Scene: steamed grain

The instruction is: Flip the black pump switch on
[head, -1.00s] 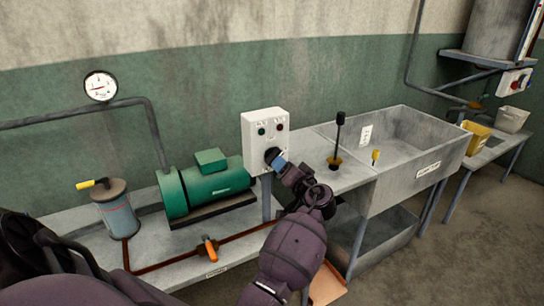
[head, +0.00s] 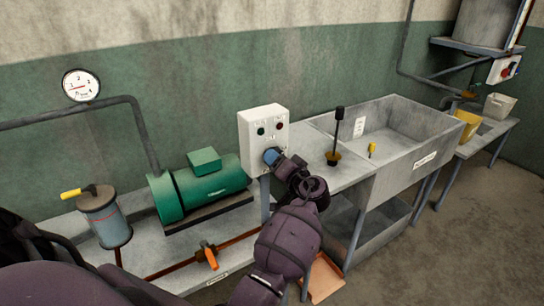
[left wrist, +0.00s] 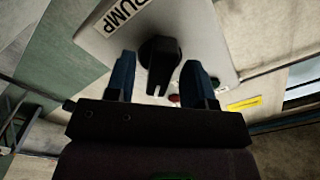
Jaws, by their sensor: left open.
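The white switch box (head: 264,135) labelled PUMP stands on a post between the green motor and the sink. In the left wrist view, the black pump switch (left wrist: 159,62) sticks out of the box face (left wrist: 205,25), its pointed end toward my gripper. My left gripper (left wrist: 159,72) is open, one blue finger on each side of the switch, with gaps showing between. In the head view, my left gripper (head: 272,157) is at the lower front of the box and hides most of the switch. My right gripper is not in view.
A green motor (head: 205,186) and a grey canister (head: 105,217) stand on the bench at left. An orange-handled valve (head: 209,256) sits on the pipe in front. A black-handled plunger (head: 338,125) stands right of the box, beside a grey sink (head: 425,165).

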